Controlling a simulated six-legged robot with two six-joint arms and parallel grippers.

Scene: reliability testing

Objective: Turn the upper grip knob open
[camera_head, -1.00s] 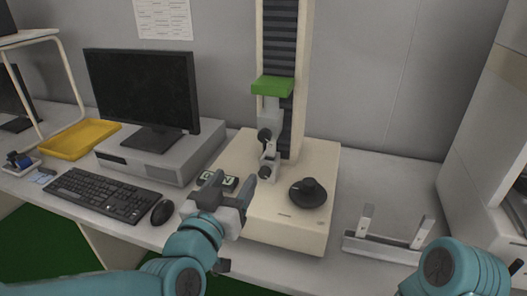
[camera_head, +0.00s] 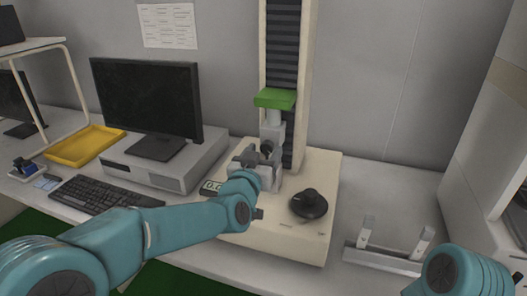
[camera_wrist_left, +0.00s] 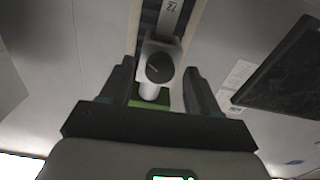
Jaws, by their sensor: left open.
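The upper grip knob (camera_head: 267,147) is a dark round knob on the grey grip below the green block (camera_head: 275,98) of the testing machine. In the left wrist view the knob (camera_wrist_left: 160,68) faces me between the two fingers, with a gap on each side. My left gripper (camera_head: 254,157) is open at the upper grip in the head view, partly hidden by its own wrist. It also shows in the left wrist view (camera_wrist_left: 158,76). The lower grip is mostly hidden behind my left wrist. My right arm shows at the lower right, but its gripper is out of view.
A black dial (camera_head: 308,203) sits on the machine's cream base (camera_head: 285,236). A grey bracket with two uprights (camera_head: 385,258) lies to the right. A monitor (camera_head: 146,98), keyboard (camera_head: 100,196) and yellow tray (camera_head: 86,146) are at left. The bench right of the base has free room.

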